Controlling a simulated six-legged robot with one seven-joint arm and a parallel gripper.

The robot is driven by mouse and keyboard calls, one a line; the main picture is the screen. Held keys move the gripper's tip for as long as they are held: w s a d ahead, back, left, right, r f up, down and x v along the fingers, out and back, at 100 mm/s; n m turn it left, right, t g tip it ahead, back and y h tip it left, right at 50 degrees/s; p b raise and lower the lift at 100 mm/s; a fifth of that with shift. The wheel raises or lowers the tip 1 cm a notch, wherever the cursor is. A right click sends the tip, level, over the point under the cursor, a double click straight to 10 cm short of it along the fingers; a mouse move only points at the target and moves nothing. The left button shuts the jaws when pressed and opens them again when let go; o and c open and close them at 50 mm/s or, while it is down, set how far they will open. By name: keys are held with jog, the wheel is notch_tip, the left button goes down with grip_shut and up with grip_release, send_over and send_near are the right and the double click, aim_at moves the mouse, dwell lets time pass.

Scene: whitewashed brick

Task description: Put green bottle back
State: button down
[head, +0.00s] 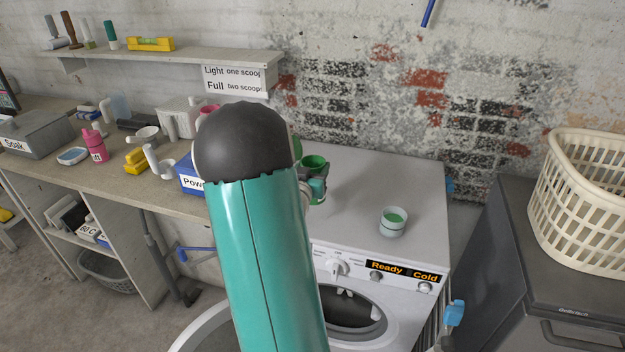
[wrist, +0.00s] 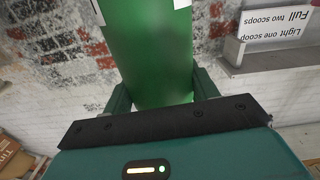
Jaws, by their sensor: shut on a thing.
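In the wrist view my gripper (wrist: 165,100) is shut on the green bottle (wrist: 150,45), which fills the space between the two fingers. Pale patches show at the bottle's upper edges there. In the head view my gripper (head: 316,188) is partly hidden behind my teal arm with its dark rounded joint. A green part of the bottle (head: 313,162) shows beside that joint, above the back left of the washing machine top (head: 365,190). The rest of the bottle is hidden, and I cannot tell whether it touches anything.
A cup with green contents (head: 392,222) stands on the machine top. A blue box marked "Pow" (head: 191,178), a pink bottle (head: 96,145) and white scoops are on the left bench. A wall shelf (head: 180,60) is above. A cream basket (head: 585,210) is at right.

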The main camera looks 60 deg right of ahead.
jog(key=shift+w+d+f, duration=0.2)
jog(key=shift+d+f, duration=0.2)
jog(key=shift+f, duration=0.1)
jog(key=shift+w+d+f, duration=0.2)
jog(key=shift+d+f, duration=0.15)
jog(key=shift+f, duration=0.1)
jog(key=shift+w+d+f, duration=0.1)
jog(key=shift+f, duration=1.6)
jog(key=shift+f, duration=0.1)
jog(key=shift+c, duration=2.1)
grip_release()
jog(key=s+a, duration=0.2)
jog(key=a, duration=1)
jog(key=shift+w, duration=0.1)
